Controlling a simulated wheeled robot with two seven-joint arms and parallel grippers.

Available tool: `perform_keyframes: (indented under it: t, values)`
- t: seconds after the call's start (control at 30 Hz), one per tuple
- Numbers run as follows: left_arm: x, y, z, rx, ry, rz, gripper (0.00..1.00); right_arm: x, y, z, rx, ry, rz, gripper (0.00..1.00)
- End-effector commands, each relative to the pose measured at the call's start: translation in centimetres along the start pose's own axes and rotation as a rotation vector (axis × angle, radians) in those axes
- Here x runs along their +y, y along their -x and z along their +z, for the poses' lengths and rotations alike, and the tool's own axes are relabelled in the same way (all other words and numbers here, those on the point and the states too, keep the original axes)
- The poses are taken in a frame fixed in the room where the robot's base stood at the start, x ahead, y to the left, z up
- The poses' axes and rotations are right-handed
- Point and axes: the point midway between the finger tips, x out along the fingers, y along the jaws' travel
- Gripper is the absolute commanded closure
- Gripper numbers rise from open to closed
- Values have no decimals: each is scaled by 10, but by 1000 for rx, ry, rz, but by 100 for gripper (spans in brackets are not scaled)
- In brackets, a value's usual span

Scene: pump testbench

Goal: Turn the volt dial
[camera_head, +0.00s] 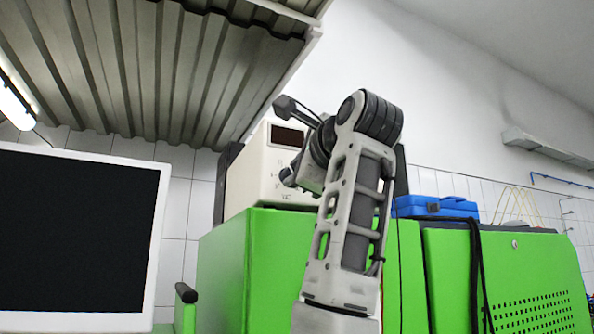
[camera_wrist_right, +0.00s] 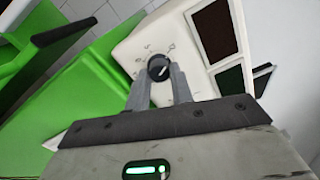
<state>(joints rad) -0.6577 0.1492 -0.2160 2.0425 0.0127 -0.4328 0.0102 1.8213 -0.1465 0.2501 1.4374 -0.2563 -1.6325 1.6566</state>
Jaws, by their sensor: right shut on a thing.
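The volt dial (camera_wrist_right: 158,68) is a round black knob with a white pointer line, on the cream face of a box-shaped device (camera_wrist_right: 135,52). In the right wrist view, the two grey fingertips of my right gripper (camera_wrist_right: 159,80) are shut on the dial, one on each side. In the head view, the cream device (camera_head: 258,172) stands on a green cabinet, and my right arm covers much of its front. The dial is hidden there behind the gripper and wrist. My left gripper is not in view.
The green cabinet (camera_head: 240,265) carries the device and a blue case (camera_head: 435,206) further right. A monitor with a black screen (camera_head: 75,240) stands at the left. A corrugated metal canopy (camera_head: 150,60) hangs above. Dark cables hang down the right cabinet front.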

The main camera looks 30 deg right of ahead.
Motion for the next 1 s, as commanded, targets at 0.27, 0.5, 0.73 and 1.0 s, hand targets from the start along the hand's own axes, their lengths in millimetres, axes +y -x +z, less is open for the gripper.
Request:
perform_keyframes:
  t: [0.27,0.5,0.73,1.0]
  values:
    - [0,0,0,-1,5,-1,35,1,0,-1,2,1,4,56]
    - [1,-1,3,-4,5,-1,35,1,3,0,0,1,1,56]
    - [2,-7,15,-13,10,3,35,2,39,-1,-1,0,-4,56]
    - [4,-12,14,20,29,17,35,2,107,-1,-2,0,-4,56]
